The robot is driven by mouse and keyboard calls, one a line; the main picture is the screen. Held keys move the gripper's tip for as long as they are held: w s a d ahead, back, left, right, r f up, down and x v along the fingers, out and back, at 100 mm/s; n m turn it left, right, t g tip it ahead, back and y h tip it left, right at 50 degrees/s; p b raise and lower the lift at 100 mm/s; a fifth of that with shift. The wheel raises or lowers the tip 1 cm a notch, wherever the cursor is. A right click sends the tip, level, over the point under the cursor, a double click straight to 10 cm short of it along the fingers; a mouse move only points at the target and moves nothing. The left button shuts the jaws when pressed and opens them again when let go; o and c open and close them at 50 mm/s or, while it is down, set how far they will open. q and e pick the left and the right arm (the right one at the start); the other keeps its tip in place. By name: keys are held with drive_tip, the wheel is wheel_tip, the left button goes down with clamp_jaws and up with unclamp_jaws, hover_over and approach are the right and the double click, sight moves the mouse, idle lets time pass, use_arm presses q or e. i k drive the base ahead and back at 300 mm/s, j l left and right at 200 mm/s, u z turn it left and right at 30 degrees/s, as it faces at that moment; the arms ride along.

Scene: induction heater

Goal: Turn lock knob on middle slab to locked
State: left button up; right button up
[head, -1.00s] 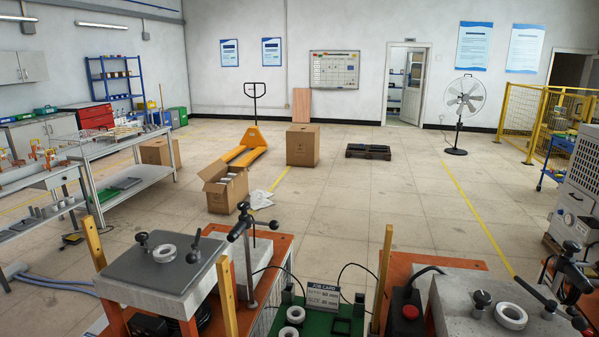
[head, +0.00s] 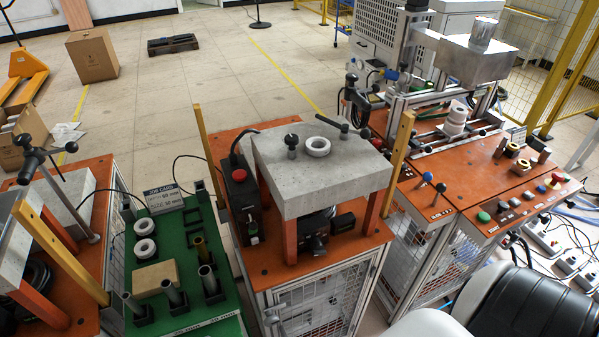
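A thick grey slab (head: 330,187) stands on orange legs in the middle of the picture, in the head view. A pale ring (head: 317,147) lies flat on its top. A small dark upright knob (head: 291,144) stands left of the ring. A dark lever-like handle (head: 333,123) with a ball end stands behind it. I cannot tell for certain which of these is the lock knob, or whether it is locked. Neither of my grippers is in view.
A green board (head: 219,312) with rings, dark cylinders and a job card (head: 163,198) lies left of the slab's bench. Yellow posts (head: 400,146) rise beside the bench. A machine with an orange deck (head: 457,165) stands to the right.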

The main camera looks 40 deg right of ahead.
sight(290, 140)
drive_tip(key=k+l+u, duration=0.3)
drive_tip(key=k+l, duration=0.2)
drive_tip(key=k+l+u, duration=0.3)
drive_tip(key=k+l, duration=0.2)
drive_tip(key=k, duration=0.05)
